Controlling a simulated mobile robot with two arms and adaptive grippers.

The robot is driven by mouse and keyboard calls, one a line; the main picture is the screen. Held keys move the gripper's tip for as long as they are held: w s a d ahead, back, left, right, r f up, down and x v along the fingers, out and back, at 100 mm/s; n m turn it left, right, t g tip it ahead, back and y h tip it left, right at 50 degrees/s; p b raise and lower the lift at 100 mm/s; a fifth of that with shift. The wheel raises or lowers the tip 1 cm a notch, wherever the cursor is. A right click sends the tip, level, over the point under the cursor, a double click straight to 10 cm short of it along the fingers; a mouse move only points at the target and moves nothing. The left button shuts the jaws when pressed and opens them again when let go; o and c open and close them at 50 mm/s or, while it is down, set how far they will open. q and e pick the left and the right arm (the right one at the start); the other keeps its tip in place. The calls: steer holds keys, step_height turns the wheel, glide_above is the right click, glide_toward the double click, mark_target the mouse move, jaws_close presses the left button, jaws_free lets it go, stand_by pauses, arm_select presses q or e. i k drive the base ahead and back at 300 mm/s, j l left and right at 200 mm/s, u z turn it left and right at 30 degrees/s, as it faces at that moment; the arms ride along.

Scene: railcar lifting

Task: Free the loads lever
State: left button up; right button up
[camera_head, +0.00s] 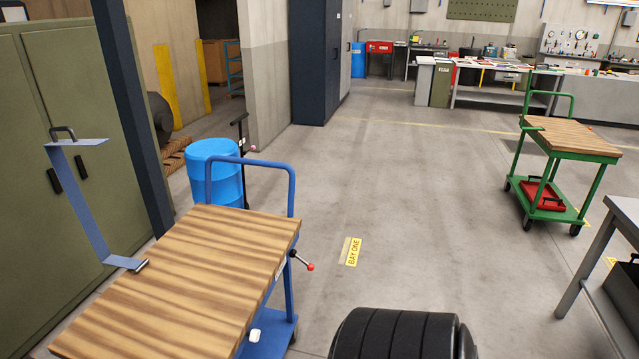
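A short lever (300,261) with a red ball knob sticks out from the right side of the blue cart (291,210), near its wooden top (185,285). Which lever is the loads lever I cannot tell from any label. A thin dark upright post (242,135) with a small pale pink knob stands behind the cart by the blue barrel (215,168). A blue bent bracket (85,205) with a black handle rises at the left, its lower end at the cart top's left edge. Neither of my grippers shows in this view.
A green cart (568,140) carrying a red tray stands at right, near a grey table (590,270). Olive cabinets (65,120) line the left. A black ribbed rounded thing (395,335) fills the bottom middle. The floor around the yellow "BAY ONE" label (351,252) is clear.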

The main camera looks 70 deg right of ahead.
mark_target(303, 262)
steer(key=z, duration=2.1)
steer(key=i+l+u, duration=0.2)
steer(key=l, duration=0.15)
steer(key=i+l+u, duration=0.25)
steer(key=l, duration=0.15)
steer(key=l+u, duration=0.2)
steer(key=l, duration=0.2)
steer(key=i+l+u, duration=0.2)
steer(key=l, duration=0.2)
steer(key=l+u, duration=0.2)
steer(key=l, duration=0.25)
